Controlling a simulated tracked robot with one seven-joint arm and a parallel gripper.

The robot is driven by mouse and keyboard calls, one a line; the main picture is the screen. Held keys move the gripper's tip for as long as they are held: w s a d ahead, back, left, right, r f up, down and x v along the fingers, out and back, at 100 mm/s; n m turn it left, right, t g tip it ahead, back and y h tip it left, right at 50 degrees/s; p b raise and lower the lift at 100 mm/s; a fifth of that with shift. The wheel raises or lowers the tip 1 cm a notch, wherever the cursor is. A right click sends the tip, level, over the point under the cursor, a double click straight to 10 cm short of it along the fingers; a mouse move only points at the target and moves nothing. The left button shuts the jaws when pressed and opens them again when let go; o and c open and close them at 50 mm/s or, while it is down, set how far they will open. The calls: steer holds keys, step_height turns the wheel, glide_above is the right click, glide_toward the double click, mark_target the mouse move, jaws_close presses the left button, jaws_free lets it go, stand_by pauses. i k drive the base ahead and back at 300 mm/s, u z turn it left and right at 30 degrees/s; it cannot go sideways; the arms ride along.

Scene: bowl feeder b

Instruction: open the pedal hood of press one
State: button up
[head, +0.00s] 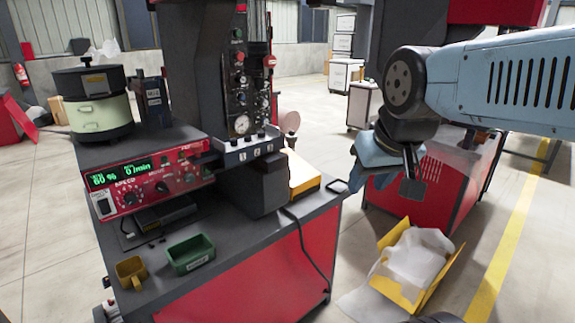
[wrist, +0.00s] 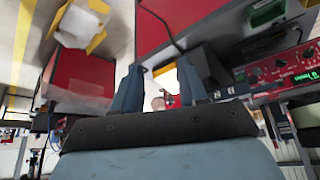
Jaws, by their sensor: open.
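The nearer press (head: 241,95) stands on a dark-topped red bench, with a gauge and buttons on its front. I cannot tell from any marking whether it is press one. I cannot make out a pedal hood clearly in either view. A dark rounded shape (head: 437,318) is cut off at the bottom edge of the head view; I cannot tell what it is. My gripper (head: 382,180) is open and empty in the air, right of the bench. Its two fingers also show apart in the wrist view (wrist: 158,72).
A yellow carton (head: 438,282) with crumpled white plastic lies on the floor below my gripper. A red cabinet (head: 428,188) stands behind it. The bench (head: 262,262) holds a red control box (head: 150,180), a green bin (head: 190,253) and a yellow bin (head: 131,271). A black cable hangs over the bench front.

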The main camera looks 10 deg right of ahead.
mark_target(303, 176)
steer(key=u, duration=0.05)
steer(key=k, duration=0.65)
steer(key=z, duration=0.45)
steer(key=i, duration=1.65)
steer(key=u, duration=0.3)
